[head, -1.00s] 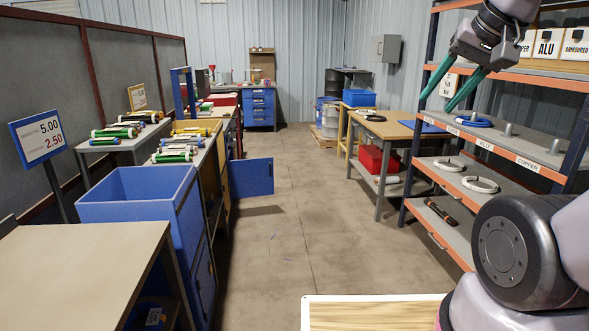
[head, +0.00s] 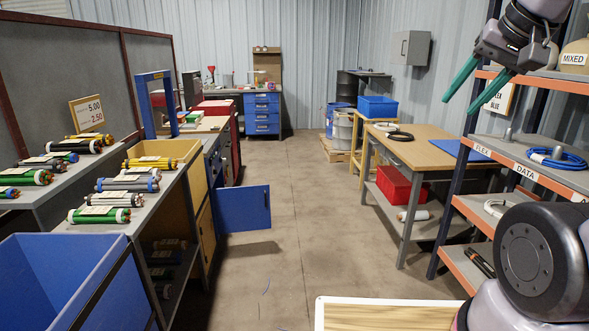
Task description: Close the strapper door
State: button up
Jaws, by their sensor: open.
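The blue strapper door (head: 245,208) stands open on the left side of the aisle. It sticks out into the aisle from the blue cabinet at the end of the bench row, with a small dark handle near its free edge. A blue arch (head: 153,104) stands above that bench. My gripper (head: 459,105) is at the upper right, its two green fingers apart and empty. It is far from the door, in front of the shelf rack.
The concrete aisle (head: 290,190) is clear. At left are a blue bin (head: 70,275), a yellow bin (head: 175,157) and shelves of cable bundles. At right are a wooden table (head: 425,150) and a rack (head: 540,172). A blue drawer cabinet (head: 262,114) stands at the back.

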aim_at(244, 209)
jog(key=i+j+u, duration=0.1)
jog(key=i+u, duration=0.3)
jog(key=i+l+u, duration=0.15)
jog(key=i+u, duration=0.25)
jog(key=i, duration=0.2)
jog(key=i+j, duration=0.15)
jog(key=i, duration=0.2)
jog(key=i+j, duration=0.1)
jog(key=i, duration=0.3)
jog(key=i+j+z, duration=0.15)
jog(key=i+z, duration=0.2)
jog(key=i, duration=0.2)
jog(key=i+j+z, duration=0.35)
jog(key=i, duration=0.2)
jog(key=i+j+z, duration=0.35)
jog(key=i, duration=0.15)
